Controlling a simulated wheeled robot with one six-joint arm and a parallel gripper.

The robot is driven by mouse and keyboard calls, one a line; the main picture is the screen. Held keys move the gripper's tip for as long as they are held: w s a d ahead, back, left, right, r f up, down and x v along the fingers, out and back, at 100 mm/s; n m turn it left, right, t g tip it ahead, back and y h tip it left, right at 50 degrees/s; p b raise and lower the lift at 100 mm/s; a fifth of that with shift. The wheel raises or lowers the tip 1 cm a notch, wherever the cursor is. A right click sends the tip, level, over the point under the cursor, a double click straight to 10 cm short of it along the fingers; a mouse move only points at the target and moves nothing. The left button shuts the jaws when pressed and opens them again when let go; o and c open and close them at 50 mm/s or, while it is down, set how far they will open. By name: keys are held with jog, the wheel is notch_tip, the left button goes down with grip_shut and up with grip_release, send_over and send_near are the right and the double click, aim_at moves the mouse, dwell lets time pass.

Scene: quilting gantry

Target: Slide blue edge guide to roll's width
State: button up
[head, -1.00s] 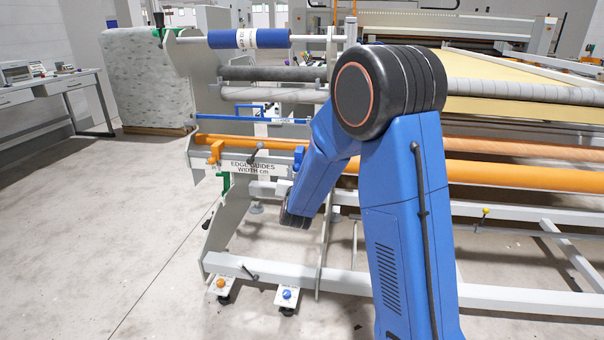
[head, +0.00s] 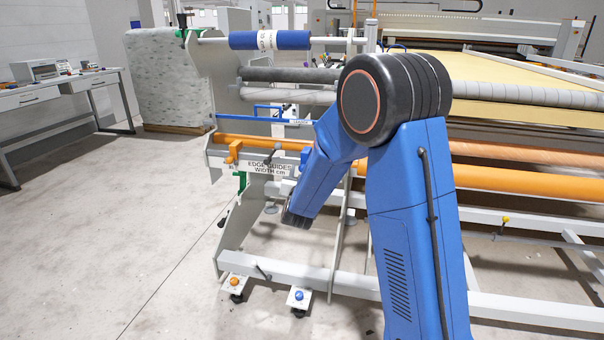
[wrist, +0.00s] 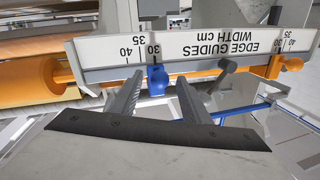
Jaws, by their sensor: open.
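The blue edge guide (wrist: 157,80) sits on the scale rail (wrist: 110,74), close to a 30 mark. In the head view it shows (head: 306,156) partly behind my arm. My gripper (wrist: 160,82) is open, with its two fingers on either side of the blue guide in the picture; contact cannot be told. In the head view my fingers are not clear. The blue roll (head: 293,40) lies on the upper bar with a white label (head: 267,40), too small to read surely. The orange edge guide (wrist: 293,64) stands at the other end of the scale.
The "EDGE GUIDES WIDTH cm" plate (wrist: 195,47) appears upside down in the wrist view. A dark-knobbed lever (wrist: 227,66) sticks out beside my right finger. An orange roller (head: 500,180) runs behind my arm. The floor at left (head: 90,230) is clear.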

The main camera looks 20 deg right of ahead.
jog(key=v, duration=1.7)
jog(key=shift+s, duration=0.2)
jog(key=s+a+r+n+g+y, duration=0.1)
jog(key=s+r+n+g+y, duration=0.2)
jog(key=s, duration=0.4)
jog(key=s+r+n+g+y, duration=0.1)
jog(key=s+n+g+y, duration=0.15)
jog(key=s+y, duration=0.3)
jog(key=s+d+f+g+h, duration=0.1)
jog(key=s+d+g, duration=0.2)
jog(key=s, duration=0.9)
jog(key=s+d+f+g+h, duration=0.1)
jog(key=s+d+g, duration=0.2)
jog(key=s, duration=1)
jog(key=shift+d+g+h, duration=0.35)
jog(key=shift+d, duration=0.55)
jog(key=shift+w+n, duration=0.1)
jog(key=shift+n, duration=0.15)
jog(key=shift+c, duration=0.4)
